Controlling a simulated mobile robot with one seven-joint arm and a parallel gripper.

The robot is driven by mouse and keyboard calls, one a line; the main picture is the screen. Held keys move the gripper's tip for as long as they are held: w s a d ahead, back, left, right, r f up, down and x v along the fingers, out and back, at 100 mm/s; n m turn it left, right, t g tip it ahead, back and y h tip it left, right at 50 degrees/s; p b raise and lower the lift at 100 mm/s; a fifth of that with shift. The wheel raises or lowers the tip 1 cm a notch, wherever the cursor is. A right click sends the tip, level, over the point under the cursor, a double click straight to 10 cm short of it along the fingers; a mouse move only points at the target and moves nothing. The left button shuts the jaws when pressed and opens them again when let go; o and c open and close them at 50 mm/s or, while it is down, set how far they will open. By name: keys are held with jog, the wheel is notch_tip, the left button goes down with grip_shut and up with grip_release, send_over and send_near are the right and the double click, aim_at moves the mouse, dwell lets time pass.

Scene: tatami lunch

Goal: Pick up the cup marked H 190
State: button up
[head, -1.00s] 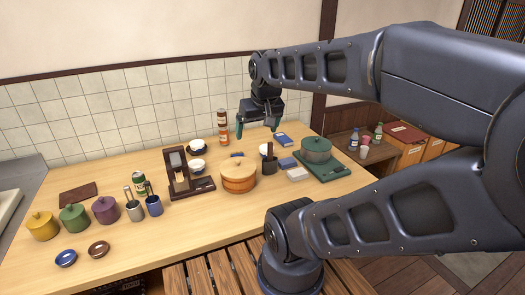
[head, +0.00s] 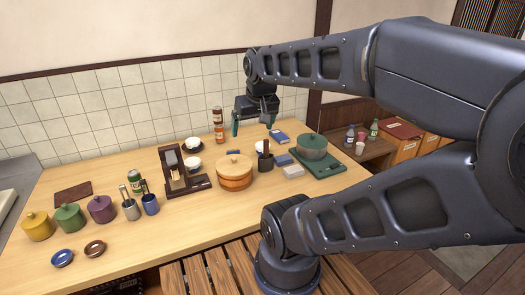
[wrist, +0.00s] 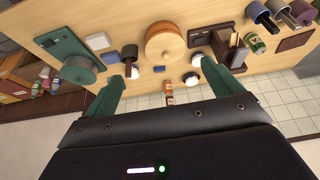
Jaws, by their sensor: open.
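No marking H 190 is legible on any cup. My gripper (head: 254,127) is open and empty above the back right of the table. In the wrist view my gripper's green fingers (wrist: 162,72) are spread, with nothing between them.
A round wooden tub (head: 235,181), a dark holder (head: 265,163) and a green pot (head: 312,147) on a green tray (head: 327,171) crowd the right half.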

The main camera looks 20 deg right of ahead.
jog(key=w+d+f+m+h, duration=0.1)
jog(key=w+d+f, duration=0.3)
jog(key=w, duration=0.5)
jog(key=w+d+f+m, duration=0.2)
jog(key=w+d+f, duration=0.2)
jog(key=w, duration=0.4)
jog(key=w+d+f+m+h, duration=0.1)
jog(key=w+d+f, duration=0.35)
jog(key=w, duration=0.45)
jog(key=shift+m, duration=0.4)
jog(key=shift+w+d+r+x, duration=0.2)
jog(key=shift+d+x, duration=0.4)
jog(key=shift+x, duration=3.35)
jog(key=shift+w+d+r+x, duration=0.15)
jog(key=shift+d+x, duration=0.4)
jog(key=shift+x, duration=3.35)
jog(key=shift+w+d+r+x, duration=0.2)
jog(key=shift+d+x, duration=0.4)
jog(key=shift+x, duration=3.35)
jog(key=c, duration=1.2)
jog(key=shift+o, duration=0.2)
